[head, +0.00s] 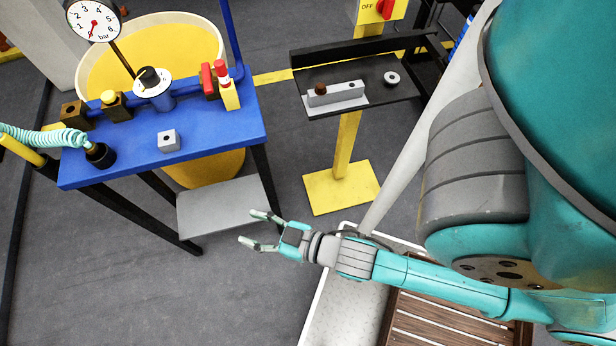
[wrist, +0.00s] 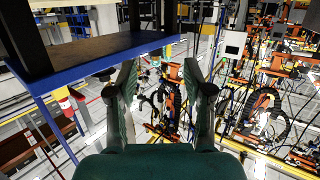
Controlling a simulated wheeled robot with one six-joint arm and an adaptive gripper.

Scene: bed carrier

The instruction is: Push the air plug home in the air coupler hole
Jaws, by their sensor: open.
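A black round fitting (head: 100,155), which looks like the air plug, lies at the end of a pale teal coiled hose (head: 40,137) on the left front of the blue table (head: 215,140). A small grey block with a dark hole (head: 168,141) sits right of it. A brass block with a hole (head: 75,112) is at the left end of the blue pipe. I cannot tell which hole is the air coupler's. My gripper (head: 248,228) is open and empty, in front of the table and below its top. Its spread fingers show in the wrist view (wrist: 162,78), with nothing between them.
A black stand (head: 385,93) holding a grey block (head: 337,93) is to the right. A grey shelf (head: 225,205) lies under the table.

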